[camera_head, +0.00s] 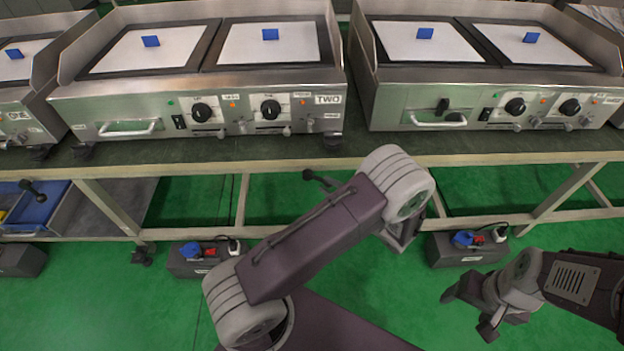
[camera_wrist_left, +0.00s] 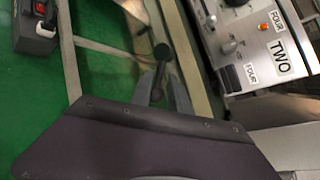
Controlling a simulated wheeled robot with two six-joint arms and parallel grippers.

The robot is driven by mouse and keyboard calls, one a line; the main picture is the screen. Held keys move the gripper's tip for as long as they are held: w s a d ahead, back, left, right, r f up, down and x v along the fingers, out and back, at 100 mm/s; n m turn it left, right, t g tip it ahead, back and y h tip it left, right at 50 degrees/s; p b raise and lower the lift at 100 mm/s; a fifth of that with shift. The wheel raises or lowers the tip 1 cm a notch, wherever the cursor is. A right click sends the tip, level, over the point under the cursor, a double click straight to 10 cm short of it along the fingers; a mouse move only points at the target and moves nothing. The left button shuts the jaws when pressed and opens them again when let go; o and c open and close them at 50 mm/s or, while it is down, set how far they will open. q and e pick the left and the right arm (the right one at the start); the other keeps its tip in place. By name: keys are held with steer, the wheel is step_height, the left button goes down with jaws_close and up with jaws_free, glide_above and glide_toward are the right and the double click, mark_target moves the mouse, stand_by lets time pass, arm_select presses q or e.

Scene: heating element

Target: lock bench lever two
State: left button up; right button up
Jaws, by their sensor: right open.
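The griddle with the TWO label (camera_head: 328,99) stands on the bench at centre left; the label also shows in the left wrist view (camera_wrist_left: 286,62). Below the bench edge a black lever (camera_head: 320,179) with a ball knob sticks out, partly hidden behind my left arm. In the left wrist view the lever (camera_wrist_left: 161,55) rises between the grey fingers of my left gripper (camera_wrist_left: 164,80). Whether the fingers press on it is unclear. My left gripper is hidden in the head view. My right gripper (camera_head: 468,311) is open and empty at the lower right, above the green floor.
Another griddle (camera_head: 500,85) stands to the right. Another black lever (camera_head: 33,190) sits at the far left by a blue drawer (camera_head: 35,212). Dark boxes with plugs, one left (camera_head: 200,268) and one right (camera_head: 465,254), lie on the floor under the bench.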

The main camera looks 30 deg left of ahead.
mark_target(315, 177)
arm_select(q)
steer(key=b+x, duration=0.3)
steer(key=x, duration=0.5)
steer(key=shift+a+f, duration=0.1)
steer(key=shift+a, duration=0.2)
steer(key=shift+w+a, duration=0.2)
jaws_close()
stand_by(0.8)
